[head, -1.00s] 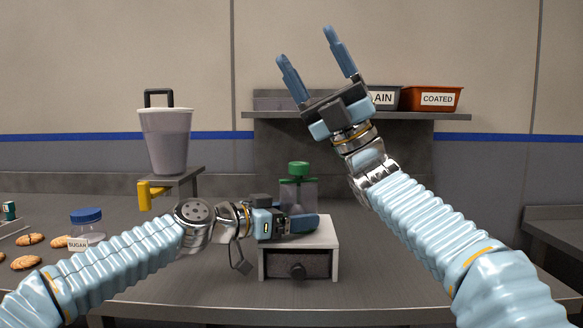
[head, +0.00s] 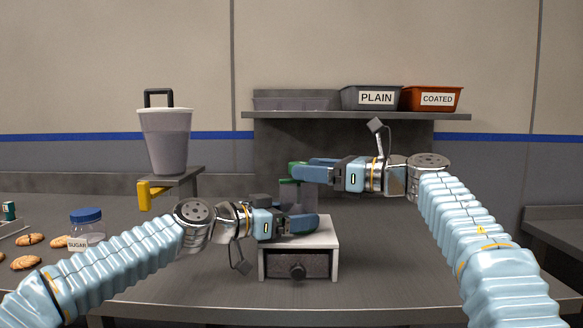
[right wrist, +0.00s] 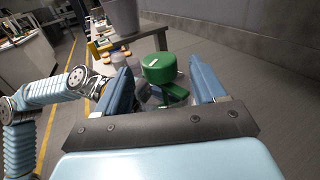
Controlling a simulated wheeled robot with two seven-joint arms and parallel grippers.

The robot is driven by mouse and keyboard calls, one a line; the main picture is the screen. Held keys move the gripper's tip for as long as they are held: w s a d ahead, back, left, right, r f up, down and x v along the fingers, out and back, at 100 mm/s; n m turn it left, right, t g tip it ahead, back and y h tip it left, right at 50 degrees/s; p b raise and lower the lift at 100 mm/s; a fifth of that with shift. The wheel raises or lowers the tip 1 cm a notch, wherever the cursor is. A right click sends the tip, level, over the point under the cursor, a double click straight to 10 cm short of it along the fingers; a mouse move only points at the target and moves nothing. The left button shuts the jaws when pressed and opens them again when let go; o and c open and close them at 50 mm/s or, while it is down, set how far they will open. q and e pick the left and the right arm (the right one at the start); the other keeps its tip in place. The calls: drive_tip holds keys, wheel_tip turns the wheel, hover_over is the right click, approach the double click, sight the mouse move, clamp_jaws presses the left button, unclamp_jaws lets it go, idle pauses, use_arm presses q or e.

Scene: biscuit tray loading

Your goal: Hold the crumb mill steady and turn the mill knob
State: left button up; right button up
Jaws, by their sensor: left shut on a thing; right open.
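The crumb mill (head: 289,195) has a clear grey body and stands on a white stand with a dark drawer front. My left gripper (head: 308,223) is shut on the mill low on its body; its fingers hide part of it. The green mill knob (right wrist: 158,70) is on top. My right gripper (head: 299,172) is level with the knob and open. In the right wrist view, the knob lies between the two blue fingers, with a gap visible on each side. In the head view, the right fingers partly cover the knob.
The white stand (head: 328,235) sits near the table's front edge. A hopper (head: 165,140) with a yellow lever stands to the left, with a sugar jar (head: 87,228) and cookies nearby. A shelf (head: 360,115) behind carries plain and coated bins.

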drive_tip(key=x, duration=0.5)
drive_tip(key=shift+c, duration=0.3)
drive_tip(key=c, duration=0.9)
drive_tip(key=shift+c, duration=0.2)
drive_tip(key=shift+a+r+m+t, duration=0.1)
drive_tip(key=shift+m+t, duration=0.2)
drive_tip(key=shift+t, duration=0.2)
drive_tip(key=m+t+h, duration=0.2)
drive_tip(key=t, duration=0.1)
drive_tip(key=shift+m+h, duration=0.3)
drive_tip(key=shift+h, duration=0.1)
drive_tip(key=m+t+h, duration=0.2)
drive_tip(key=h, duration=0.1)
drive_tip(key=m+t+h, duration=0.1)
drive_tip(key=shift+w+d+m+t+h, duration=0.25)
drive_tip(key=shift+w+m+t+h, duration=0.1)
drive_tip(key=shift+m+t+h, duration=0.05)
drive_tip(key=shift+d+m+t+h, duration=0.15)
drive_tip(key=shift+m+t+h, duration=0.15)
drive_tip(key=shift+m+h, duration=0.15)
